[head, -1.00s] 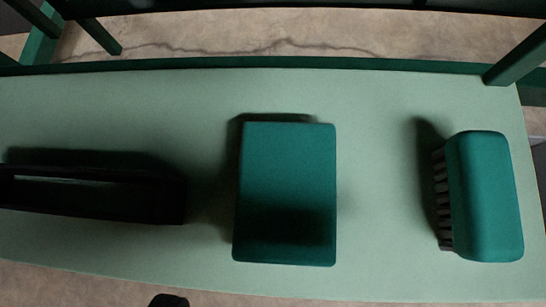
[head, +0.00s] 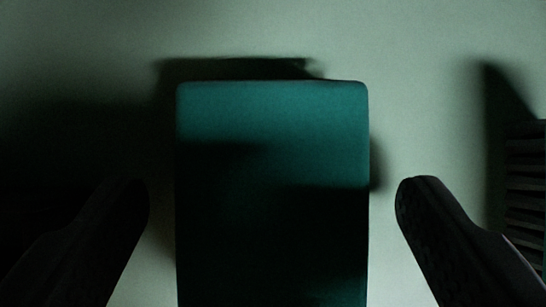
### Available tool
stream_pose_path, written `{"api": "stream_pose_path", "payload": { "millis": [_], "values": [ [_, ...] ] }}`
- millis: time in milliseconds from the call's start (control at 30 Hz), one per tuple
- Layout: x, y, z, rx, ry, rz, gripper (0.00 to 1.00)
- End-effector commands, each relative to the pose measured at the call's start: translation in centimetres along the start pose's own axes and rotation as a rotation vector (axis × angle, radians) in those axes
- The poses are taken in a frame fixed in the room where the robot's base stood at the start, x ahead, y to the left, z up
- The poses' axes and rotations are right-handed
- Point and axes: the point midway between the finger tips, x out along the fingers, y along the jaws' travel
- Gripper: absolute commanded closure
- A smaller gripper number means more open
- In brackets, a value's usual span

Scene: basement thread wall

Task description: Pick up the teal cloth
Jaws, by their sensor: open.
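The teal cloth (head: 272,125) is a thick rectangular block with rounded corners, lying on a pale green surface. It fills the middle of the head view, and its lower part is in dark shadow. My gripper (head: 272,190) is open, with one dark finger to the left of the cloth and one to the right. A gap shows between the cloth and each finger. The cloth's near end runs out of the bottom of the view.
The pale green surface (head: 420,110) is bare beyond the cloth. At the right edge, part of the brush (head: 526,180) shows its dark bristles, close to my right finger. The left side is in deep shadow, where little can be told.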

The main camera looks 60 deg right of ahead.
Motion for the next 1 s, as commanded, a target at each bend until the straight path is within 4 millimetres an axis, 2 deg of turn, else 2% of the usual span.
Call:
{"api": "stream_pose_path", "payload": {
  "millis": [233, 267, 400, 433, 767, 1000],
  "values": [
    [0.1, -0.1, 0.0, -0.001, 0.0, -0.001, 0.2],
    [0.1, -0.1, 0.0, -0.001, 0.0, -0.001, 0.23],
    [0.1, -0.1, 0.0, -0.001, 0.0, -0.001, 0.62],
    [0.1, -0.1, 0.0, -0.001, 0.0, -0.001, 0.68],
    [0.0, -0.1, -0.1, -0.001, 0.0, -0.001, 0.68],
    [-1.3, -0.1, -0.9, -0.002, 0.0, -0.001, 0.68]
  ]
}}
